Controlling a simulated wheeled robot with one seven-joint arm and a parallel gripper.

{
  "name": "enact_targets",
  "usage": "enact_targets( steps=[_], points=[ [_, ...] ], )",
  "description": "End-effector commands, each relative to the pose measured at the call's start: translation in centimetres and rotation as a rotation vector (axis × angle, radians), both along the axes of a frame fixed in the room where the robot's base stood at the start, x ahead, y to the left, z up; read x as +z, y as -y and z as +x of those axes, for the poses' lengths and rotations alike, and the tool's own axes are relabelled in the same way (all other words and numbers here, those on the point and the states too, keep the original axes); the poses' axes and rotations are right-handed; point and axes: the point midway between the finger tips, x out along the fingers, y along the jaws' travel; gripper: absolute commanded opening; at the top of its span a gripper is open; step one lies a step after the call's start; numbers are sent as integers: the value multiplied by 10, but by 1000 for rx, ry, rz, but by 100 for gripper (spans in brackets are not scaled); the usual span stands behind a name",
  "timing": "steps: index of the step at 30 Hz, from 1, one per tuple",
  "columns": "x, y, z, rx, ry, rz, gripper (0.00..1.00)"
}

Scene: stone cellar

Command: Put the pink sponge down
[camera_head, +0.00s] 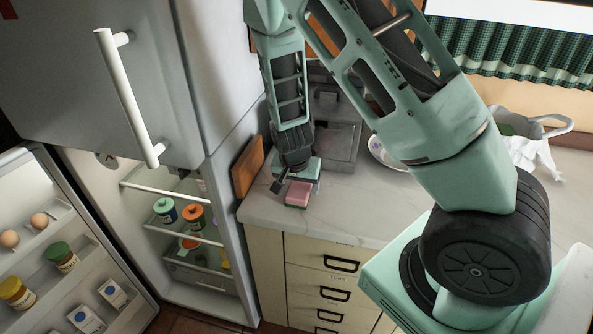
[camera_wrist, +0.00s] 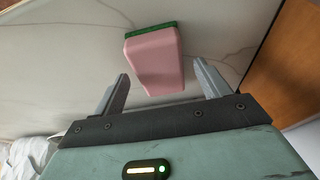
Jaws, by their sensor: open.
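The pink sponge (camera_head: 298,194) has a green scouring layer and rests on the pale marble counter (camera_head: 350,205), near its front edge. In the wrist view the pink sponge (camera_wrist: 155,62) lies just beyond and between the fingertips, with clear gaps on both sides. My gripper (camera_head: 292,186) is low over the counter, right by the sponge.
A wooden board (camera_head: 247,166) leans at the counter's left end beside the fridge (camera_head: 228,120). The fridge door (camera_head: 75,250) stands open. A white cloth (camera_head: 533,155) lies at right. Counter right of the sponge is clear.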

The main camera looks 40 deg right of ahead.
Motion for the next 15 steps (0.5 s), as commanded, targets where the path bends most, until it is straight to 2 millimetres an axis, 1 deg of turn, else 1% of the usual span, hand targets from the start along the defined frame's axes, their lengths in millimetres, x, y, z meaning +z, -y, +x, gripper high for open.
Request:
enact_targets(
  steps=[3,9,12,15],
  points=[
    [26,-8,-3,4,7,1,75],
    [64,-17,-11,4,4,0,75],
    [78,-20,-14,3,2,1,75],
    [87,-22,-16,1,1,0,75]
  ],
)
